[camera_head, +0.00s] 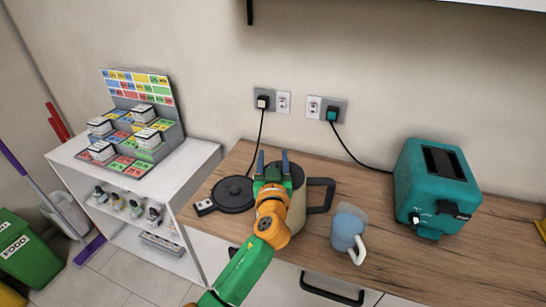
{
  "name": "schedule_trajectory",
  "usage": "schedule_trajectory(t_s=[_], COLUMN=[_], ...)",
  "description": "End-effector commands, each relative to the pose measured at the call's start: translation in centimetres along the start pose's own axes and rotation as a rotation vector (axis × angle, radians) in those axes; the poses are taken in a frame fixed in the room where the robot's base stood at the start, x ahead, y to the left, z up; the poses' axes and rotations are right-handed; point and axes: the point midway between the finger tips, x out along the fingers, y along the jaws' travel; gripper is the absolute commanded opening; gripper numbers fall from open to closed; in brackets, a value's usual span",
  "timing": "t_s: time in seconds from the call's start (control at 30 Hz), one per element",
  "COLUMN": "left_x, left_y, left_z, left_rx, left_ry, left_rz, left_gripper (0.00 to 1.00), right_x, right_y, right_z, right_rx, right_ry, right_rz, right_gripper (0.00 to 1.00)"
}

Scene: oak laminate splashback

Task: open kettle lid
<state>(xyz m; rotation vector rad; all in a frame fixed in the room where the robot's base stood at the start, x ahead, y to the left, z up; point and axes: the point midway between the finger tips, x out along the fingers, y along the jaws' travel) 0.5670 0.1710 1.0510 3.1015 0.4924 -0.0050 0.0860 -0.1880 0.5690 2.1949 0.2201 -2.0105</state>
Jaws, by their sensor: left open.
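The kettle (301,214) stands on the wooden worktop, with a beige body and a dark handle on its right side. My left gripper (272,161) is in front of the kettle and over its top from this view. Its two blue fingers point away, apart from each other, with nothing seen between them. My orange wrist and green forearm cover the left and front of the kettle. The lid is mostly hidden behind the gripper, so I cannot tell its state or whether a finger touches it. My right gripper is not in view.
A round black base (233,192) lies left of the kettle. A blue mug (346,232) stands to its right, and a teal toaster (434,188) further right. Two plugs with cords (262,102) are on the wall. A white shelf (195,165) stands at the left.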

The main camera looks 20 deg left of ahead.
Motion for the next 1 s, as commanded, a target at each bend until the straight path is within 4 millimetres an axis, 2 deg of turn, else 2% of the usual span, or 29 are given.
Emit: schedule_trajectory(t_s=[0.1, 0.3, 0.33, 1.0], left_x=[-0.02, -0.03, -0.03, -0.04], left_y=[0.0, 0.01, 0.01, 0.0], left_z=[0.0, 0.0, 0.0, 0.02], left_rx=[0.0, 0.0, 0.0, 0.0], left_ry=[0.0, 0.0, 0.0, 0.0], left_rz=[0.0, 0.0, 0.0, 0.0], left_gripper=[0.57, 0.04, 0.0, 0.0], right_x=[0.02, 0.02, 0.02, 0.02], right_y=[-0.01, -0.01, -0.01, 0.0], right_z=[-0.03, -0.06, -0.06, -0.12], right_rx=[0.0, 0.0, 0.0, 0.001], right_ry=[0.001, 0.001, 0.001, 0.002], right_rz=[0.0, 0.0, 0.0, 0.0], right_gripper=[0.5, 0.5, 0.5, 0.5])
